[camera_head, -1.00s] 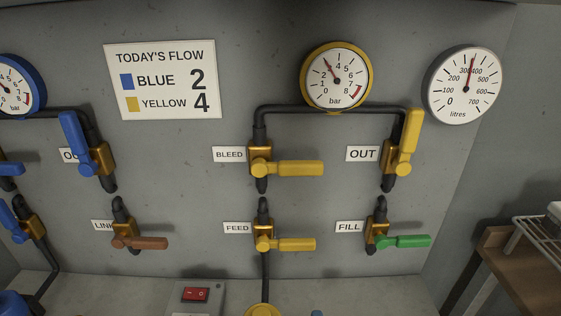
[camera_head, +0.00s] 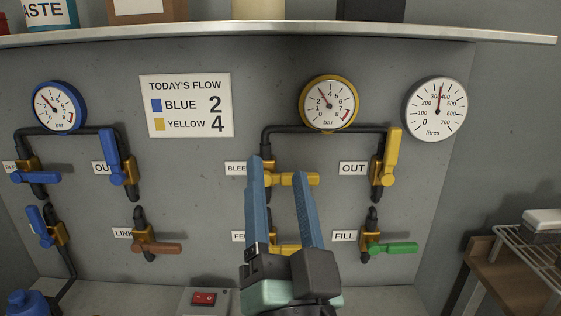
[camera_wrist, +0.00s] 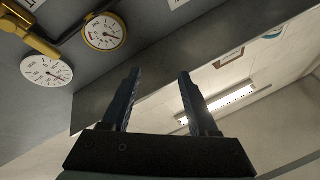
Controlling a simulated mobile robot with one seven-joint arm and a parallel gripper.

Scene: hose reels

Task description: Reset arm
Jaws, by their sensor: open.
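My gripper (camera_head: 277,180) is open and empty, fingers pointing up in front of the wall panel in the head view. It partly covers the yellow BLEED valve (camera_head: 300,180) and the yellow FEED valve (camera_head: 290,249). I cannot tell the gap between fingers and valves. In the wrist view my gripper (camera_wrist: 158,78) shows both fingers apart with nothing between them. The yellow OUT valve handle (camera_head: 393,155) points up. The green FILL handle (camera_head: 395,248) and brown LINK handle (camera_head: 160,249) lie sideways. The blue OUT handle (camera_head: 114,155) points up.
A shelf (camera_head: 400,32) with containers runs above the panel. The yellow gauge (camera_head: 329,103), blue gauge (camera_head: 58,107) and litres gauge (camera_head: 435,108) hang on the wall. A red switch (camera_head: 204,298) sits below. A wooden stand with a wire rack (camera_head: 535,262) is at right.

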